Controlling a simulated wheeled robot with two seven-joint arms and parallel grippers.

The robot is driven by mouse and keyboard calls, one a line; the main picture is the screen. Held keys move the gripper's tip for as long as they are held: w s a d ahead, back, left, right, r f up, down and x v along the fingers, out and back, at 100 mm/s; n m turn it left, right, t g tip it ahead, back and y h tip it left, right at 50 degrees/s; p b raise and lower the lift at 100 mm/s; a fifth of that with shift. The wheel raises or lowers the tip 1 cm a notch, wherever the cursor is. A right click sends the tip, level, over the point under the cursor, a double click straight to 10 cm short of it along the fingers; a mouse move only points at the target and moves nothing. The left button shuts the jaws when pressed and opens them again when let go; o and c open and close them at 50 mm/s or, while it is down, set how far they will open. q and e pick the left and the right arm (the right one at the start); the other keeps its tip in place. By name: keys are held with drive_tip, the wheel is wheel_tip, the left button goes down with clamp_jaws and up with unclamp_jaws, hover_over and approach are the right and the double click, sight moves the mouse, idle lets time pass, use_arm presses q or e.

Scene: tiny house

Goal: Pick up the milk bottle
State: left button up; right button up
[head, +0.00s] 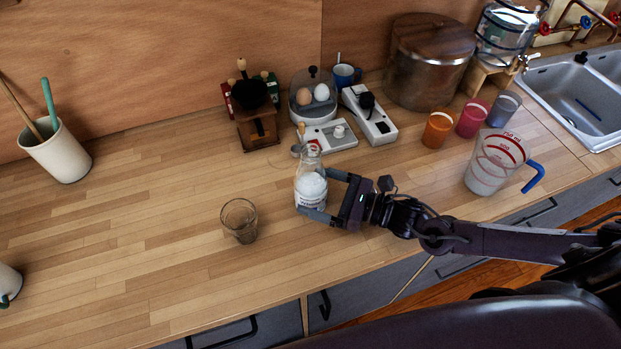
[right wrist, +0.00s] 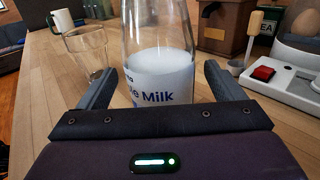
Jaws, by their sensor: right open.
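The milk bottle (head: 311,181) is clear glass with milk inside and a printed label. It stands upright on the wooden counter in the head view. My right gripper (head: 318,195) reaches in from the right with its fingers open around the bottle, one on each side. In the right wrist view the bottle (right wrist: 158,70) stands between the two spread fingers of the right gripper (right wrist: 160,88), and its label reads "Milk". A gap shows beside each finger. The bottle's top is cut off in the wrist view. My left gripper is not in view.
An empty glass (head: 239,220) stands left of the bottle. A measuring jug (head: 492,163) and coloured cups (head: 438,129) stand to the right. The left counter is mostly clear.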

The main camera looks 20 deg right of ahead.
drive_tip(key=shift+x, duration=1.1)
drive_tip(key=shift+w+a, duration=0.1)
drive_tip(key=shift+w, duration=0.05)
drive_tip(key=c, duration=1.4)
drive_tip(key=shift+r, duration=0.1)
drive_tip(key=shift+c, duration=0.8)
drive_tip(key=shift+r, duration=0.2)
wheel_tip(320, 180, up, 20)
drive_tip(key=b, duration=0.3)
drive_tip(key=shift+f, duration=0.25)
drive_tip(key=shift+r, duration=0.1)
